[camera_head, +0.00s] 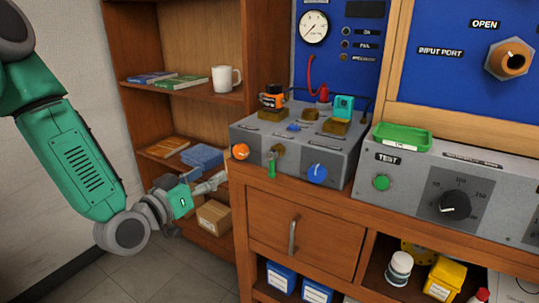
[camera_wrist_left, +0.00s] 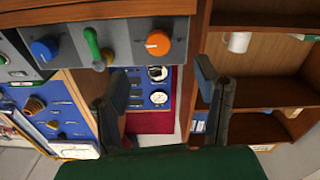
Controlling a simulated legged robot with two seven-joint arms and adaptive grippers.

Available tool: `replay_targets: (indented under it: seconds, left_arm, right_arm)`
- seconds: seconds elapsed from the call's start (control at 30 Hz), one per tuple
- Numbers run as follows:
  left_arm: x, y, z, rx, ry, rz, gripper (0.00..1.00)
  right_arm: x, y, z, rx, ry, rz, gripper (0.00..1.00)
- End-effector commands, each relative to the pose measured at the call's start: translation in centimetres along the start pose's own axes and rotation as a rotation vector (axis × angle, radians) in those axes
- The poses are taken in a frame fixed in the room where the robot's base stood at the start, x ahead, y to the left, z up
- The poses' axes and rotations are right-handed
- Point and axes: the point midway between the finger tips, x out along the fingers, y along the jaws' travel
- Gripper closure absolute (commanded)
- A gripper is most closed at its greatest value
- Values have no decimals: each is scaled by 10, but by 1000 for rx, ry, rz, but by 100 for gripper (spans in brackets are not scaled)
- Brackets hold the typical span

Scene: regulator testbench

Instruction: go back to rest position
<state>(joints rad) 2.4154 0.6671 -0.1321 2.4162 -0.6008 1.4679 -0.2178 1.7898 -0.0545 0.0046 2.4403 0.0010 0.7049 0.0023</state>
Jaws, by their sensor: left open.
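My left arm comes in from the left, and its left gripper (camera_head: 208,182) hangs in front of the shelf, just left of the wooden bench. In the left wrist view the gripper (camera_wrist_left: 160,88) has its two dark fingers spread apart with nothing between them. The grey testbench box (camera_head: 300,140) sits on the bench, to the right of the gripper and apart from it. It has an orange knob (camera_head: 240,151), a green lever (camera_head: 271,168) and a blue knob (camera_head: 317,173) on its front. My right gripper is not in view.
The wooden bench (camera_head: 270,205) with a drawer fills the right. A brown shelf (camera_head: 135,50) behind the gripper holds books, a white mug (camera_head: 225,79) and a cardboard box (camera_head: 214,217). A green tray (camera_head: 402,137) lies on the TEST panel. The floor at lower left is clear.

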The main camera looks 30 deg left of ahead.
Motion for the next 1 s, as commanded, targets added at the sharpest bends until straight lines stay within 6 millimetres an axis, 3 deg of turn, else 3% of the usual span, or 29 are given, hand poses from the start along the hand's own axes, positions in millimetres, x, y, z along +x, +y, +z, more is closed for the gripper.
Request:
replay_targets:
  seconds: [0.13,0.2,0.27,0.37,0.5,0.6,0.7,0.83,1.0]
  left_arm:
    - [0,0,2,1,-6,1,44]
    - [0,3,12,5,-44,3,44]
    - [-2,7,31,13,-114,5,44]
    - [-12,18,86,31,-311,5,44]
    - [-57,34,182,58,-671,-16,44]
    - [-106,44,241,76,-922,-44,44]
    - [-160,52,285,95,-1143,-80,44]
    - [-220,59,318,116,-1356,-126,44]
    - [-260,63,333,132,-1488,-160,44]
  right_arm:
    - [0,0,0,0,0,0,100]
    - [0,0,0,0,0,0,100]
    - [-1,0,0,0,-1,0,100]
    - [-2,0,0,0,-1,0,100]
    - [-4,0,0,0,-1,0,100]
    - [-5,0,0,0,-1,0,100]
    - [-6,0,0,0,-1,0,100]
    - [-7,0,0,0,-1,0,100]
    - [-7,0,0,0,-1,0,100]
